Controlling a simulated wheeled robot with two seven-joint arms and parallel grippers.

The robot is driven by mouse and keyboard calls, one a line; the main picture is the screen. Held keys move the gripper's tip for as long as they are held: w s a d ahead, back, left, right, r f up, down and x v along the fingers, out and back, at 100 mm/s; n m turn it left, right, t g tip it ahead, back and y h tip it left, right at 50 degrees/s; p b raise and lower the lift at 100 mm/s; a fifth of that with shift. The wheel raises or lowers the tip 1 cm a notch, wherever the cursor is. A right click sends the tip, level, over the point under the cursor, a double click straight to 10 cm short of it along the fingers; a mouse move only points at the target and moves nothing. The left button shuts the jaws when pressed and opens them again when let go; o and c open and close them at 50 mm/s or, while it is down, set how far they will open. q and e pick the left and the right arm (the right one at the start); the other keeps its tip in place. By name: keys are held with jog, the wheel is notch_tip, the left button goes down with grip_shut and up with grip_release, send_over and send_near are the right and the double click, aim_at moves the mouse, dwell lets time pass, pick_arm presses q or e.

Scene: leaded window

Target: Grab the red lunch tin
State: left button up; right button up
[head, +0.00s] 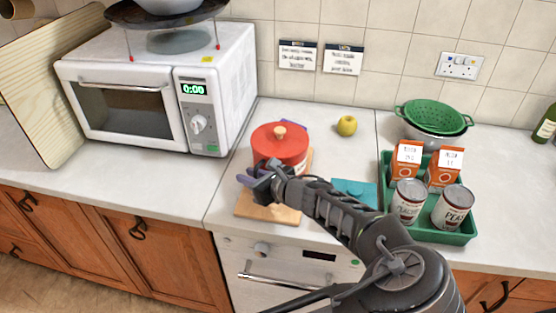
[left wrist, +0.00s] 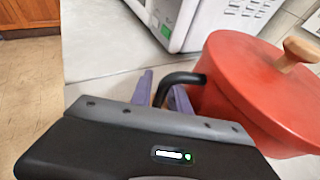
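A round red lidded vessel (head: 280,142) with a wooden knob stands on the counter, partly over a wooden board. It looks like a pot and is the only large red thing in view. It fills the right of the left wrist view (left wrist: 245,85), where a black side handle (left wrist: 182,78) sticks out. My left gripper (head: 246,177) is at its near left side in the head view. In the left wrist view its purple fingers (left wrist: 161,90) are apart, with the handle between them and some gap showing. My right gripper is not in view.
A white microwave (head: 150,88) stands to the left. A green tray (head: 455,238) with cans and orange cartons is to the right. A wooden board (head: 262,211) and a teal item (head: 356,191) lie near the front edge. A yellow-green fruit (head: 347,125) sits behind.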

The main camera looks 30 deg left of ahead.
pick_arm(q)
jog(key=shift+c, duration=0.5)
grip_shut()
dwell(0.9)
